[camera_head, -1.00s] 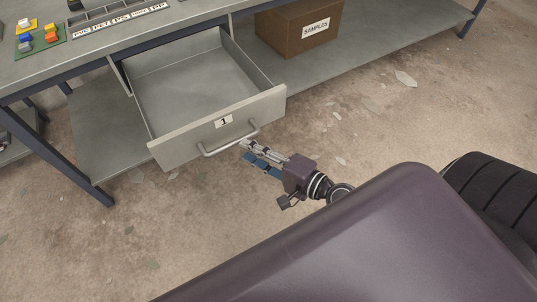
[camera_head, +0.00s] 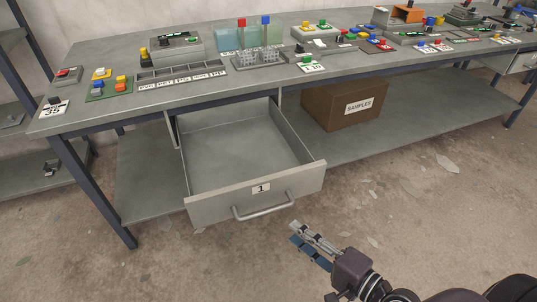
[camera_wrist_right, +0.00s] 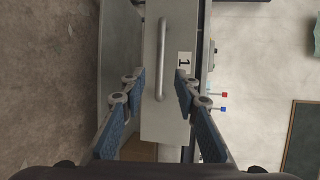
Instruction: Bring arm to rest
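My right gripper (camera_head: 309,244) is in front of and to the right of the open drawer, apart from its handle. In the right wrist view its two blue-padded fingers (camera_wrist_right: 160,95) stand wide apart with nothing between them. The drawer (camera_head: 256,191), labelled 1, is pulled out of the bench and looks empty inside. Its bar handle (camera_head: 264,206) is free; it also shows in the right wrist view (camera_wrist_right: 160,58), beyond the fingers. My left gripper is in neither view.
The grey workbench (camera_head: 75,118) carries colored blocks, a labelled sorting tray (camera_head: 180,74) and several small devices. A brown SAMPLES box (camera_head: 330,112) stands on the lower shelf (camera_head: 420,110). The floor (camera_head: 440,220) right of the drawer is open, with scattered flakes.

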